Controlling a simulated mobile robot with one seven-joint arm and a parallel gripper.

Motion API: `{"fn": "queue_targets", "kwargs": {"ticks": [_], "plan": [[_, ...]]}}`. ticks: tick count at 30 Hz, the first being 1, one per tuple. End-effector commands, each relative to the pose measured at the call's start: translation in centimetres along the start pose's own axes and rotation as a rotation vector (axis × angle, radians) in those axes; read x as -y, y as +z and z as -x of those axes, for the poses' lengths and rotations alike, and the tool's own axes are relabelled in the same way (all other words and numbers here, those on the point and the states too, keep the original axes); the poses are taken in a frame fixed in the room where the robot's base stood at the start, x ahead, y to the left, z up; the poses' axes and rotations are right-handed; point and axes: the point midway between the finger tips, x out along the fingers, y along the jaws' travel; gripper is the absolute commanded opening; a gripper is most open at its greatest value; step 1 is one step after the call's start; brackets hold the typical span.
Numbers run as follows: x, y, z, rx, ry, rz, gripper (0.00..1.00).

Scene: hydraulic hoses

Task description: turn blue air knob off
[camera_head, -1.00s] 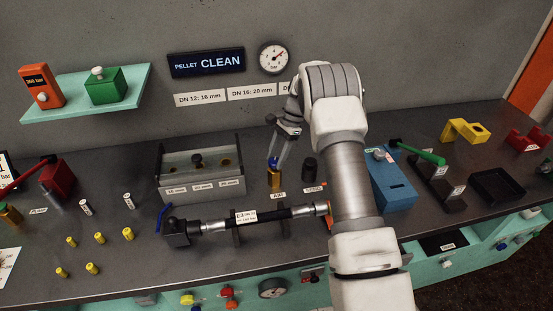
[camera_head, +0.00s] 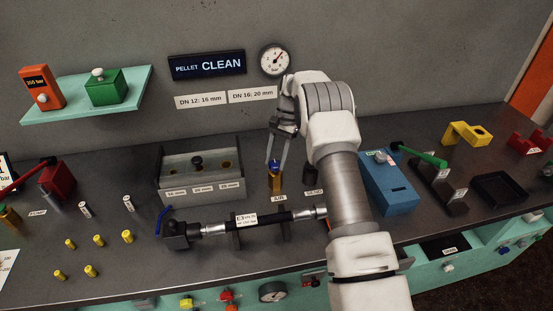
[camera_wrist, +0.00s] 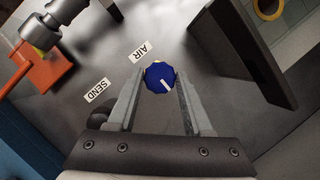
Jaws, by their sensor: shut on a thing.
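The blue air knob (camera_head: 274,164) sits on top of a brass post (camera_head: 276,182) behind the AIR label (camera_head: 279,198). In the wrist view the knob (camera_wrist: 160,78) lies between my two fingertips, with a white mark line on its top pointing to the lower right. My gripper (camera_head: 277,160) reaches down from above and is shut on the knob. The gripper also shows in the wrist view (camera_wrist: 158,90). The post below the knob is hidden in the wrist view.
A hose (camera_head: 272,219) with metal ends lies in front of the knob. A slotted grey box (camera_head: 203,190) stands to the left, a blue box (camera_head: 389,184) to the right. A pressure gauge (camera_head: 274,58) and a PELLET CLEAN sign (camera_head: 207,64) are on the wall behind.

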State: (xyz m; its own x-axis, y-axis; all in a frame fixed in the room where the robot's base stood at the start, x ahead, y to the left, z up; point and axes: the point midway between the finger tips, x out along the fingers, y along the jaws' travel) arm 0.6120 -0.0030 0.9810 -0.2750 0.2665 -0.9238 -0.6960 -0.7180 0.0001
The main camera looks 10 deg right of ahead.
Motion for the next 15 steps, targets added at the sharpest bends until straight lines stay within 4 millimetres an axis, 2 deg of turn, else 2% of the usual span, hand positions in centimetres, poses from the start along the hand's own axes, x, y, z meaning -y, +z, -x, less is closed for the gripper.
{"fn": "queue_targets", "kwargs": {"ticks": [5,6,11,15], "plan": [[0.01,0.04,0.0,0.001,0.001,0.002,0.0],[0.01,0.04,0.0,0.001,0.001,0.002,0.52],[0.01,0.03,-0.01,0.0,0.0,0.001,0.81],[0.01,0.02,0.0,0.0,0.0,0.0,0.81]]}}
